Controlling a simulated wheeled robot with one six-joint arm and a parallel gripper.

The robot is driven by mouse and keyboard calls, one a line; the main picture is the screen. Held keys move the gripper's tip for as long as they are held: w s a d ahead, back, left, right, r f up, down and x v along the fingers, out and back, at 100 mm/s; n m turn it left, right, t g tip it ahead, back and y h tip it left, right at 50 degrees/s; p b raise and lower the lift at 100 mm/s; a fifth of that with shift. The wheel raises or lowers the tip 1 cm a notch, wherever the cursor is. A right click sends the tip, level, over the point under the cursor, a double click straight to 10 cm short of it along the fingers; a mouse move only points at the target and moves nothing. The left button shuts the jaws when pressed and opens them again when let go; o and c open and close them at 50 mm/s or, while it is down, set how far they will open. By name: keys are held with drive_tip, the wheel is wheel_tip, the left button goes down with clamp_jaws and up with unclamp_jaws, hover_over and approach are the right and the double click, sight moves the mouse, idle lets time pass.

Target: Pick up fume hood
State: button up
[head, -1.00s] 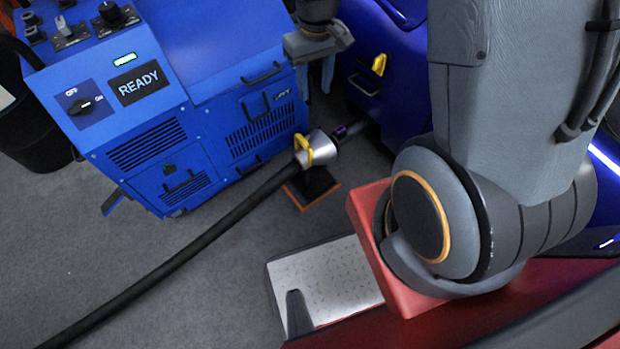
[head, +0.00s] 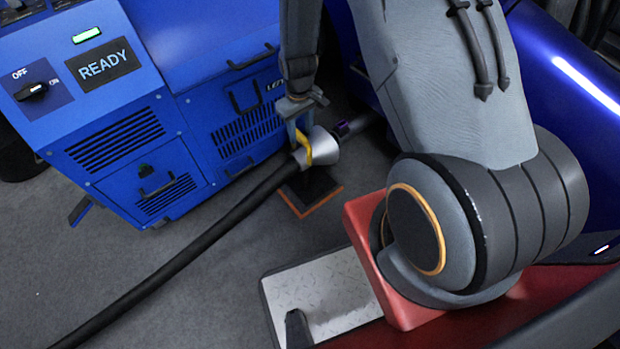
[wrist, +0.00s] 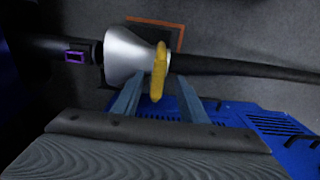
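The fume hood is a silver cone (head: 322,146) with a yellow handle (head: 304,149), on the end of a long black hose (head: 190,253). It sits above a small black stand with an orange edge. In the wrist view the silver cone (wrist: 130,55) and the yellow handle (wrist: 159,72) lie just beyond my fingers. My gripper (wrist: 158,95) is open, with its two blue-grey fingers apart and the lower part of the yellow handle showing between them. In the head view my gripper (head: 295,138) is right at the handle. I cannot tell whether the fingers touch it.
A blue machine with a READY display (head: 104,62) stands at left, close to my gripper. Grey floor (head: 60,270) is clear at lower left.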

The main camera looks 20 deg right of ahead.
sight(300, 135)
drive_tip(key=f, duration=0.3)
drive_tip(key=f+b, duration=0.1)
drive_tip(key=f, duration=0.1)
drive_tip(key=shift+w+f, duration=0.1)
drive_tip(key=shift+w, duration=0.25)
drive_tip(key=shift+c, duration=0.3)
clamp_jaws()
idle(0.8)
